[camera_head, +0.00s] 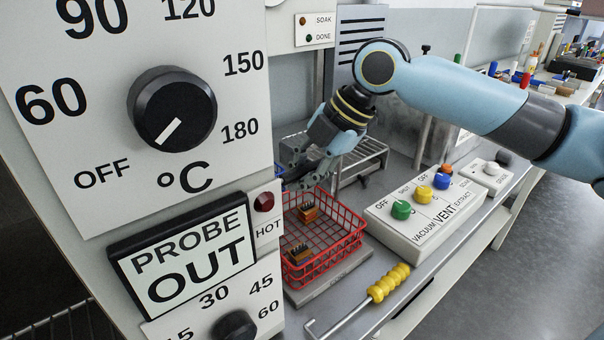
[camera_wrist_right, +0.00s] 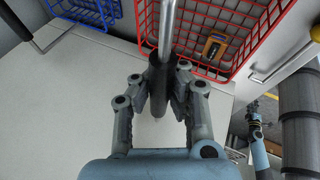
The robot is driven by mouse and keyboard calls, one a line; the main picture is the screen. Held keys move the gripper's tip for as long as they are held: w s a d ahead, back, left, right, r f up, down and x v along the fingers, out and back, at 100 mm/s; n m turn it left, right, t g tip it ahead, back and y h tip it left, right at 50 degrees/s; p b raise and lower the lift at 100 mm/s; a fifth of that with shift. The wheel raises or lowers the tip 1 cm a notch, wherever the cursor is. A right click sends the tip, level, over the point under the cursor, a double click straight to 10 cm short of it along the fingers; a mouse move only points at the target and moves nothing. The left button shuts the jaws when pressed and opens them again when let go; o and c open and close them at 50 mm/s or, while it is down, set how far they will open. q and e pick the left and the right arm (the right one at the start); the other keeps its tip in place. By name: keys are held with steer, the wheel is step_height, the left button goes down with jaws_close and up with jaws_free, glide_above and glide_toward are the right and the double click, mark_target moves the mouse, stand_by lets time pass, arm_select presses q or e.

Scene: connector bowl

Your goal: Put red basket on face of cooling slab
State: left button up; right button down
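The red basket (camera_head: 352,232), an open wire basket, is over a flat grey slab (camera_head: 350,270) in the head view. I cannot tell if it rests fully on the slab. Two orange-brown connectors with dark pins lie in it. The basket also shows at the top of the right wrist view (camera_wrist_right: 262,22), with one connector (camera_wrist_right: 213,47) visible. My right gripper (camera_head: 300,175) is at the basket's far left side. In the wrist view the gripper (camera_wrist_right: 165,85) is shut around the dark grip of a metal rod handle (camera_wrist_right: 172,25) that runs to the red basket. My left gripper is out of view.
A blue basket (camera_wrist_right: 85,10) is beside the red one. A metal rack (camera_head: 365,158) stands behind. A switch box (camera_head: 425,220) is to the right, and a yellow-handled hook (camera_head: 388,283) lies in front. The oven panel (camera_head: 190,60) fills the left.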

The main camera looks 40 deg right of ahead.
steer(key=c, duration=1.5)
jaws_free()
steer(key=shift+s+d+r, duration=0.25)
steer(key=shift+r, duration=0.35)
steer(key=p+v, duration=0.2)
steer(key=v, duration=0.4)
steer(key=shift+r+p, duration=0.15)
steer(key=shift+p, duration=0.25)
steer(key=p+v, duration=0.4)
steer(key=p, duration=0.2)
steer(key=shift+s+d+r, duration=0.1)
steer(key=shift+r, duration=0.15)
